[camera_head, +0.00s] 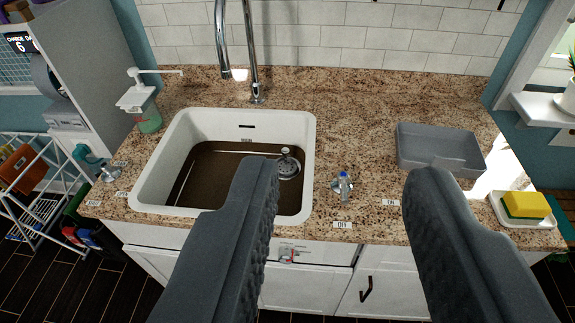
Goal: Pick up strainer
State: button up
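The strainer (289,166) looks like a small round metal piece at the right end of the white sink (305,140), at the brown, muddy-looking bottom. A small knob stands on its top. My gripper (333,168) is open and empty, with its two dark fingers wide apart in the foreground. The left fingertip is just left of and below the strainer in the picture, and the strainer shows between the fingers. The fingers look nearer to the camera than the sink, with no contact visible. Part of the sink's front is hidden behind the left finger.
A curved faucet (252,60) rises behind the sink. A grey tray (440,150) and a yellow sponge (525,204) are further right. A soap dispenser (148,118) stands left. The back counter between faucet and tray is clear.

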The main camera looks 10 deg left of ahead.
aim_at(286, 167)
jog(key=z, duration=2.65)
jog(key=k, duration=0.75)
jog(key=u, duration=2.15)
jog(key=i, duration=1)
